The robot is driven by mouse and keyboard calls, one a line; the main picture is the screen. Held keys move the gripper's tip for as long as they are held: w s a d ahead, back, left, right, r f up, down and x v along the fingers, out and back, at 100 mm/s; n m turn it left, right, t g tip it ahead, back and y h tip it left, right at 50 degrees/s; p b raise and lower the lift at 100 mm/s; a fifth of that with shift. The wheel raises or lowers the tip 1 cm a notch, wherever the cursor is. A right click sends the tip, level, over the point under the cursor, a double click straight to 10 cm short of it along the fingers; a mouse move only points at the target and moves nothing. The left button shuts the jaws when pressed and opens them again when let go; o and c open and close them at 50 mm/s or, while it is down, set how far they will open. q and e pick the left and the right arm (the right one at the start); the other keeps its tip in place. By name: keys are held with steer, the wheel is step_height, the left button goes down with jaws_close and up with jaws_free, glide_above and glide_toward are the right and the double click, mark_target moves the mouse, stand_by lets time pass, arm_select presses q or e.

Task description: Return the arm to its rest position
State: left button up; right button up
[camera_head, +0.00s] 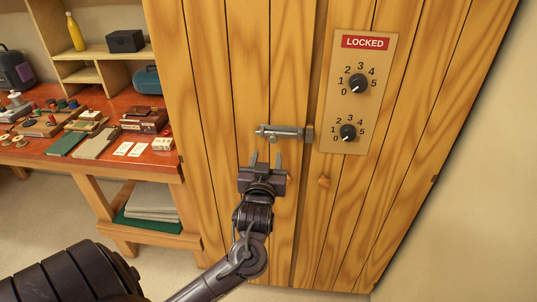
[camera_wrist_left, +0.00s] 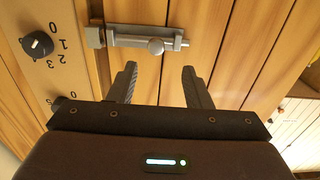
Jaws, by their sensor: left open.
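My left gripper (camera_head: 265,160) is in front of the wooden cabinet doors, just below the metal slide bolt (camera_head: 282,131). Its two fingers are apart with nothing between them, and the left wrist view shows the same open fingers (camera_wrist_left: 160,85). I cannot tell from the pictures how far the fingertips are from the door. My left arm comes in from the lower left. My right gripper is not in view.
A panel (camera_head: 359,95) with a red LOCKED sign (camera_head: 366,42) and two dials, upper (camera_head: 358,83) and lower (camera_head: 348,132), is on the right door. A red-topped workbench (camera_head: 98,150) with boxes and cards stands at left. A plain wall (camera_head: 470,200) is at right.

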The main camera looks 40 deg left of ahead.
arm_select(q)
steer(key=shift+s+d, duration=0.1)
steer(key=shift+s, duration=0.2)
steer(key=shift+f, duration=0.1)
step_height(320, 180, down, 23)
steer(key=d+m+g+h, duration=0.2)
steer(key=m+g+h, duration=0.1)
steer(key=m, duration=0.1)
steer(key=s+d+f+m+g+h, duration=0.15)
steer(key=s+f, duration=0.25)
steer(key=f, duration=0.5)
steer(key=s+d+f+m+g+h, duration=0.15)
steer(key=s+f, duration=0.25)
steer(key=f, duration=0.5)
steer(key=s+d+f+m+g+h, duration=0.15)
steer(key=s+d+f+g, duration=0.25)
steer(key=s+f, duration=0.9)
steer(key=s+d+f+g+h, duration=0.1)
steer(key=s+f, duration=0.3)
steer(key=s, duration=0.6)
steer(key=s+d+f+g+h, duration=0.1)
steer(key=s+d+f+g, duration=0.2)
steer(key=s, duration=0.6)
step_height(320, 180, down, 2)
steer(key=shift+s+d+b, duration=0.4)
steer(key=shift+d+b, duration=0.05)
steer(key=shift+d, duration=0.4)
